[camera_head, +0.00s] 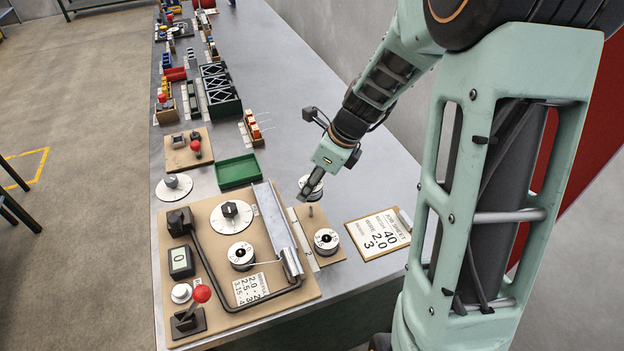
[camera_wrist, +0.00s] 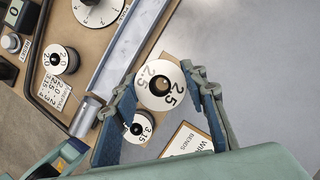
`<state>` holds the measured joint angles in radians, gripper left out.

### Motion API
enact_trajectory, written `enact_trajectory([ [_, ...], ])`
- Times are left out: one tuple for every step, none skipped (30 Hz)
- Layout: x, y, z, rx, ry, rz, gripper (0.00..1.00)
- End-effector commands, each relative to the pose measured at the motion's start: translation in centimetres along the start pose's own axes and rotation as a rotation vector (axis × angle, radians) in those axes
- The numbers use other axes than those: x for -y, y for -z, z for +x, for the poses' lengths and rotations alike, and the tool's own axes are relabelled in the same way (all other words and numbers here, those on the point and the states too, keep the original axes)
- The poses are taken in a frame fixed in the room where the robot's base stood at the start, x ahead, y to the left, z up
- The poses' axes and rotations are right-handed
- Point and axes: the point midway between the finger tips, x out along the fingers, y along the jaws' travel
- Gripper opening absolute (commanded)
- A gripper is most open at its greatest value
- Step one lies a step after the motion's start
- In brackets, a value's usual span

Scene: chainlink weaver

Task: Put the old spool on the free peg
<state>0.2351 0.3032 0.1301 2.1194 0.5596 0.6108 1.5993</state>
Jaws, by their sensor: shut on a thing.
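My gripper (camera_head: 307,190) is shut on a white-rimmed spool (camera_wrist: 158,95) marked 2.5, with one finger on each side of it in the wrist view. In the head view this spool (camera_head: 318,191) is partly hidden by the fingers. It is held just behind a bare upright peg (camera_head: 311,211) on a small tan board (camera_head: 329,257). I cannot make out that peg in the wrist view. A spool marked 3.15 (camera_wrist: 138,128) sits at the board's near position and also shows in the head view (camera_head: 326,240). A spool marked 2.0 (camera_head: 241,255) sits on the machine board.
The machine board (camera_head: 215,295) carries a dial (camera_head: 231,214), a long metal bar (camera_head: 272,220) and a red-knobbed lever (camera_head: 201,294). A job sheet clipboard (camera_head: 379,234) lies right of the peg board. A green tray (camera_head: 237,171) stands behind. The bench right of the tray is mostly clear.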

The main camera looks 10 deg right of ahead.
Motion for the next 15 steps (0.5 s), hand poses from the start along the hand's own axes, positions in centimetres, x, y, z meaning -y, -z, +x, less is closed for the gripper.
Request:
enact_trajectory([
  [0.0, 0.2, 0.4, 0.0, 0.001, 0.0, 0.05],
  [0.0, 0.2, 0.6, 0.0, 0.001, 0.0, 0.05],
  [0.0, 0.3, 0.9, 0.0, 0.001, 0.0, 0.05],
  [0.0, 0.5, 1.1, 0.0, 0.001, 0.0, 0.05],
  [0.0, 0.6, 1.3, 0.001, 0.001, 0.001, 0.05],
  [0.0, 0.7, 1.7, 0.001, 0.001, 0.001, 0.05],
  [0.0, 0.8, 1.9, 0.001, 0.001, 0.001, 0.05],
  [0.0, 0.9, 2.2, 0.001, 0.001, 0.001, 0.05],
  [0.0, 1.1, 2.6, 0.001, 0.001, 0.001, 0.05],
  [0.1, 1.2, 2.9, 0.001, 0.001, 0.001, 0.05],
  [0.0, 1.3, 3.2, 0.001, 0.001, 0.001, 0.05],
  [0.1, 1.5, 3.5, 0.001, 0.001, 0.001, 0.05],
  [0.1, 1.6, 3.8, 0.001, 0.001, 0.001, 0.05],
  [0.1, 1.7, 4.1, 0.001, 0.001, 0.001, 0.05],
  [0.1, 1.9, 4.5, 0.001, 0.001, 0.001, 0.05],
])
